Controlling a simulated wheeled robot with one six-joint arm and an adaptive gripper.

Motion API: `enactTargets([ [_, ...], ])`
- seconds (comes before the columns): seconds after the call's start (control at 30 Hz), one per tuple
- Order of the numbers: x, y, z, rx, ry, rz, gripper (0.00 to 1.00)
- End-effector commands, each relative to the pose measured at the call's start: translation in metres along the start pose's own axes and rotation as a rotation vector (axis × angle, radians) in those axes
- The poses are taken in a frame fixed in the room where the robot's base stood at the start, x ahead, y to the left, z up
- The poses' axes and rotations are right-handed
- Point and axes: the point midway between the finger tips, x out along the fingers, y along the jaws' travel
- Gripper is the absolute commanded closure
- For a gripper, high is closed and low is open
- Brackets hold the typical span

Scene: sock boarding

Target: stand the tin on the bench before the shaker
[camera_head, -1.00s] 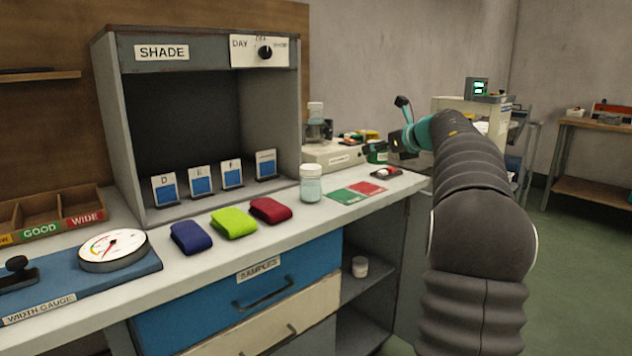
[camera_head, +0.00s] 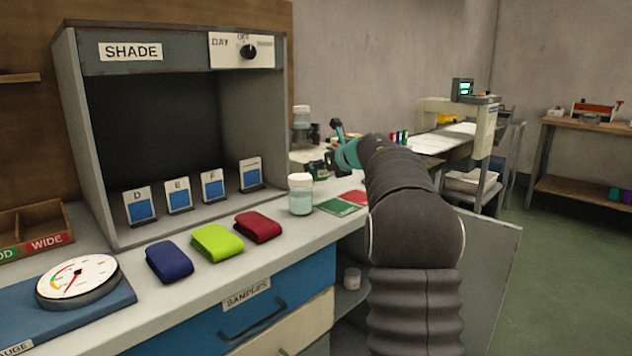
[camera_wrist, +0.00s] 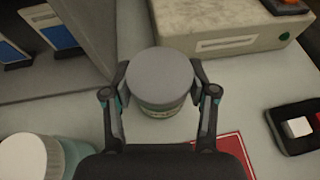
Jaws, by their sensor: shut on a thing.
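The tin (camera_wrist: 160,75) shows in the wrist view from above, with a flat grey lid and a pale, greenish label band. My gripper (camera_wrist: 160,86) is shut on it, one finger at each side. Whether its base touches the bench (camera_wrist: 100,108) cannot be told. The shaker (camera_wrist: 222,30), a beige box with a label, is just beyond it at the upper right. In the head view the shaker (camera_head: 298,157) stands at the bench's far end, partly hidden by my arm and gripper (camera_head: 322,164). The tin is not clear there.
A white-lidded jar (camera_head: 300,194) stands close by, at the lower left in the wrist view (camera_wrist: 45,158). A red card (camera_wrist: 232,150) and a black tray (camera_wrist: 292,130) with a white block lie to the right. The shade cabinet (camera_head: 75,130) is at the left.

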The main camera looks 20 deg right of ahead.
Motion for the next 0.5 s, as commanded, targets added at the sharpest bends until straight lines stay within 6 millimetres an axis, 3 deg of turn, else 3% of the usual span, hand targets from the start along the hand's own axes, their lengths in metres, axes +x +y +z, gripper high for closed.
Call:
enactTargets([
  [0.17,0.01,0.006,-0.004,0.0,0.0,-0.001,0.79],
  [0.5,0.025,0.005,-0.039,0.0,0.0,-0.001,0.79],
])
